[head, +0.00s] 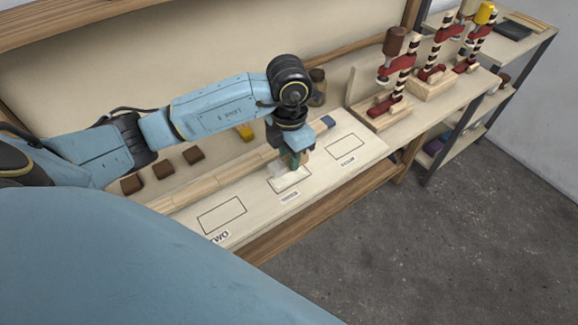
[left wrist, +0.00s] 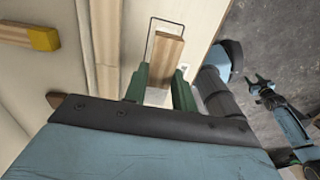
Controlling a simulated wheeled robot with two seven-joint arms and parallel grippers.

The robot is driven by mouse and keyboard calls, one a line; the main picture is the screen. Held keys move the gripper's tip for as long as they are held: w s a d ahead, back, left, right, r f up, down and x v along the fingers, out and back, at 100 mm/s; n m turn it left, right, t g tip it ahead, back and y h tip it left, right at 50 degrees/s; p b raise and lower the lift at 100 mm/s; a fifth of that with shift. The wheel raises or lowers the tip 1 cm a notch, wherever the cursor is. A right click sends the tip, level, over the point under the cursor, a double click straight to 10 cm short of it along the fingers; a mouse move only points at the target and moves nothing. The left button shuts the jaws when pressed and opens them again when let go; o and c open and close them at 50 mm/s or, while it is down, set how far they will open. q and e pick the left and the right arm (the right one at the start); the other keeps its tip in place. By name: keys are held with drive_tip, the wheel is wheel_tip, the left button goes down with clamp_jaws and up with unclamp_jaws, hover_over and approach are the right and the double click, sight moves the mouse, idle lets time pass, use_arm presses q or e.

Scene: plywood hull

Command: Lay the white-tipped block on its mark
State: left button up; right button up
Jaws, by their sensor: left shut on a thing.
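My left gripper (head: 292,165) points down over the middle outlined mark (head: 276,191) on the pale board. In the left wrist view its green fingers (left wrist: 160,90) are shut on the white-tipped block (left wrist: 167,58), a wooden bar whose white part is between the fingers. The bar appears over or within the black outline (left wrist: 151,32); I cannot tell whether it touches the board. In the head view the gripper partly hides the block. My right gripper (left wrist: 262,88) appears small in the left wrist view, apart from the board; its jaw state is unclear.
Empty outlined marks lie at left (head: 222,215) and right (head: 345,147). A long wooden strip (head: 205,184) runs behind them. Brown blocks (head: 163,169), a yellow-ended block (head: 245,131) and a blue-ended piece (head: 327,122) lie behind. Red clamps (head: 388,100) stand at right.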

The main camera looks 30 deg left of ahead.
use_arm(q)
drive_tip(key=shift+f, duration=2.05)
drive_tip(key=shift+f, duration=0.1)
drive_tip(key=o, duration=1)
wheel_tip(320, 180, up, 12)
drive_tip(key=shift+r, duration=0.15)
